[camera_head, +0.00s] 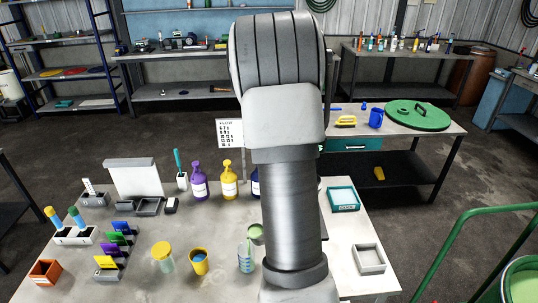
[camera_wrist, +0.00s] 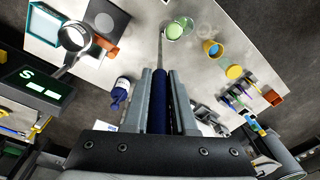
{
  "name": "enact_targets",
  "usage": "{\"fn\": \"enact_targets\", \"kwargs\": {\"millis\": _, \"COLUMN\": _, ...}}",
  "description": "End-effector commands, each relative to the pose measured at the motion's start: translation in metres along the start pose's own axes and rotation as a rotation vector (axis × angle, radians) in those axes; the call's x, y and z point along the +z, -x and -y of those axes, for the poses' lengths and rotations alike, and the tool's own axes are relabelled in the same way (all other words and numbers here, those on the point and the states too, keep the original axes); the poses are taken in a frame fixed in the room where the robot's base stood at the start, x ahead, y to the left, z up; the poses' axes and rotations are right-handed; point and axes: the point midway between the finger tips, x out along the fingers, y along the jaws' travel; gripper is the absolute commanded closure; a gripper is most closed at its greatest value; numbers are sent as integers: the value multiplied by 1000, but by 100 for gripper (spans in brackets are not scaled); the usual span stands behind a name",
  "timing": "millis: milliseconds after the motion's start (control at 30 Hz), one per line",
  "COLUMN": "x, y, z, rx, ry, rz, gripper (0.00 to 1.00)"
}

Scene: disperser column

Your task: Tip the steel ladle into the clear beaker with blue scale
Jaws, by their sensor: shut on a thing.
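The clear beaker with blue scale (camera_head: 245,261) stands upright on the near table in the head view, with pale green contents. The steel ladle's bowl (camera_head: 256,232), holding something green, shows just above and right of it in the picture. In the wrist view my gripper (camera_wrist: 163,75) is shut on the ladle's dark blue handle (camera_wrist: 160,105). The thin steel shaft runs up the picture to the bowl (camera_wrist: 173,32). The bowl partly overlaps the beaker (camera_wrist: 188,22) there and looks about level. My arm hides the gripper and handle in the head view.
A yellow cup with blue contents (camera_head: 199,262) and a yellow-lidded jar (camera_head: 162,254) stand left of the beaker. Purple (camera_head: 199,184) and yellow (camera_head: 229,184) bottles stand behind. A grey square tray (camera_head: 369,259) is right. A ring on a stem (camera_wrist: 75,38) shows in the wrist view.

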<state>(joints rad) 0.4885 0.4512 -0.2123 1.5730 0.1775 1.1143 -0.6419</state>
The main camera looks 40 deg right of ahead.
Motion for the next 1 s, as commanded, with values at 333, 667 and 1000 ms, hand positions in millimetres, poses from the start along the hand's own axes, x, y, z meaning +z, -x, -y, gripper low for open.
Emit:
{"fn": "enact_targets", "kwargs": {"millis": 333, "x": 2, "y": 2, "z": 11, "rx": 33, "ry": 4, "rz": -8, "gripper": 100}}
{"fn": "enact_targets", "kwargs": {"millis": 667, "x": 4, "y": 2, "z": 20, "rx": 64, "ry": 5, "rz": -13, "gripper": 100}}
{"fn": "enact_targets", "kwargs": {"millis": 1000, "x": 5, "y": 3, "z": 30, "rx": 97, "ry": 6, "rz": -18, "gripper": 100}}
